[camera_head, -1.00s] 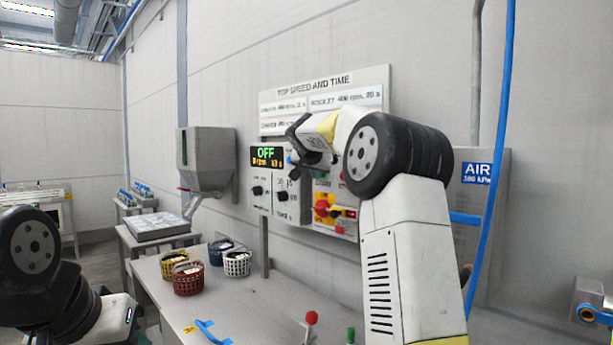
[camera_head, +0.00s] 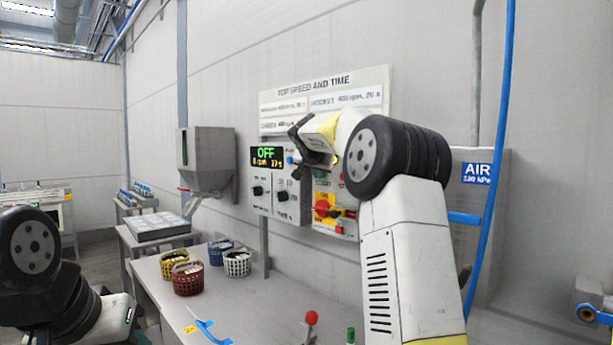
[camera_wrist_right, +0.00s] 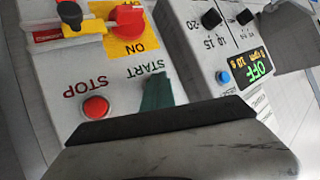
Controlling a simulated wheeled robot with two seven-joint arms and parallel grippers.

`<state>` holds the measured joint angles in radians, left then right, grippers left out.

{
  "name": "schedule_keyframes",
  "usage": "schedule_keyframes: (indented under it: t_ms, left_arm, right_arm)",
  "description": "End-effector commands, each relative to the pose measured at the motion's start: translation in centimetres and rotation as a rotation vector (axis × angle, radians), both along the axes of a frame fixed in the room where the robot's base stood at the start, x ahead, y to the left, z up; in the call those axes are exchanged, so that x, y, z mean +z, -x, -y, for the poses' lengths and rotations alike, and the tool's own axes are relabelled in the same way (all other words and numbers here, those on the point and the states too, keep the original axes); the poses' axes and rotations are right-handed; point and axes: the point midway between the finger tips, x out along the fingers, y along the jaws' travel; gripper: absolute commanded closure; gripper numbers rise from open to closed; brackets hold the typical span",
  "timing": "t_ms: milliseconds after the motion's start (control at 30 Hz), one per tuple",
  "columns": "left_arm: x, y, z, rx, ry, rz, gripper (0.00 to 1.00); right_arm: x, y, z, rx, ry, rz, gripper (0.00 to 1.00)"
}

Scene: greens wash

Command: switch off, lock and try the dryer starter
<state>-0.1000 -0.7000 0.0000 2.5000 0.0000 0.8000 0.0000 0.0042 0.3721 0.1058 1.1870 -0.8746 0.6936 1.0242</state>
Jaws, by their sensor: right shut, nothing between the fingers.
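The dryer starter box (camera_wrist_right: 60,80) fills the left of the right wrist view, upside down. It has a red STOP button (camera_wrist_right: 95,107), a green piece (camera_wrist_right: 160,92) by the START label, and a red rotary switch (camera_wrist_right: 128,18) on a yellow plate marked ON. In the head view the switch (camera_head: 321,208) sits low on the panel. A red, yellow and black item (camera_wrist_right: 72,16) is beside it; its details are unclear. My right gripper (camera_head: 298,138) is shut and empty, in front of the panel above the switch. My left gripper is out of view.
The speed control box (camera_head: 272,205) has black knobs, a blue button (camera_wrist_right: 223,77) and a display (camera_head: 266,156) reading OFF. Baskets (camera_head: 188,279) and a blue strap (camera_head: 208,330) lie on the bench (camera_head: 255,298). A blue air hose (camera_head: 490,180) hangs at right.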

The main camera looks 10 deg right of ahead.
Motion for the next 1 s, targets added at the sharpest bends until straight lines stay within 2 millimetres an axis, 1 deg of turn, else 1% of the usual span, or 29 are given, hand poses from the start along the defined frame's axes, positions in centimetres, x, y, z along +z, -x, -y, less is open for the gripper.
schedule_keyframes:
  t_ms: [167, 500, 833, 1000]
  left_arm:
    - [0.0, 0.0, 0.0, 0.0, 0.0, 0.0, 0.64]
    - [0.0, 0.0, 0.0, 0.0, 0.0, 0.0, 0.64]
    - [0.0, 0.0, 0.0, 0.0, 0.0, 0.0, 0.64]
    - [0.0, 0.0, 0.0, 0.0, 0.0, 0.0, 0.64]
  right_arm:
    - [0.0, 0.0, 0.0, -0.001, 0.001, 0.0, 1.0]
    - [0.0, 0.8, -1.4, 0.0, 0.0, 0.0, 1.0]
    - [0.0, 0.9, -1.5, 0.0, 0.0, 0.0, 1.0]
    - [0.1, 1.5, -2.6, 0.002, 0.002, -0.001, 1.0]
